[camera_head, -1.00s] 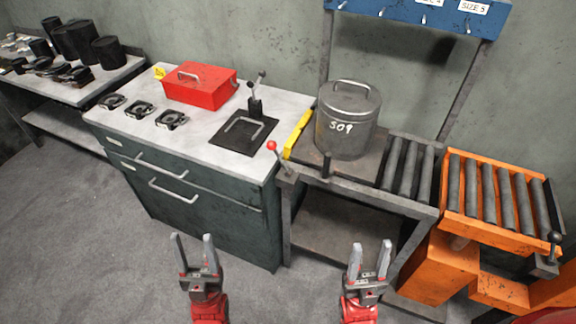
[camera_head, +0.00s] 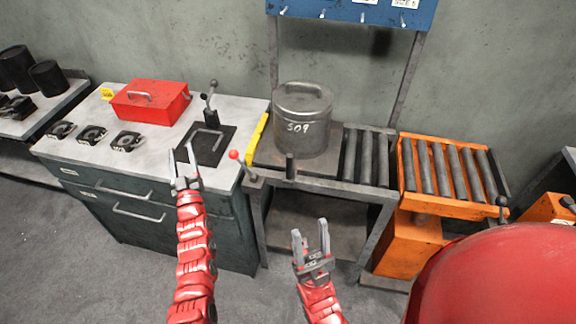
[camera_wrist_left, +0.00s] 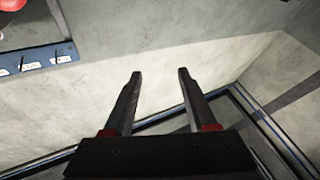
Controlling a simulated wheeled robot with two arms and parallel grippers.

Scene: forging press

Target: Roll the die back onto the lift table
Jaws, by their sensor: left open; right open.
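The die (camera_head: 303,122) is a grey steel cylinder marked 509 with a handle on top. It stands upright on the flat plate at the left of a dark stand with rollers (camera_head: 367,160). The lift table (camera_head: 447,168) is orange with a dark roller top and stands just right of that stand. My left gripper (camera_head: 181,158) is open and empty, in front of the workbench's right part. My right gripper (camera_head: 310,240) is open and empty, low in front of the stand.
A yellow bar (camera_head: 257,139) and a red-knobbed lever (camera_head: 234,156) stand left of the die. The workbench (camera_head: 75,150) carries a red toolbox (camera_head: 151,101). A black-knobbed lever (camera_head: 502,205) is on the lift table's right.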

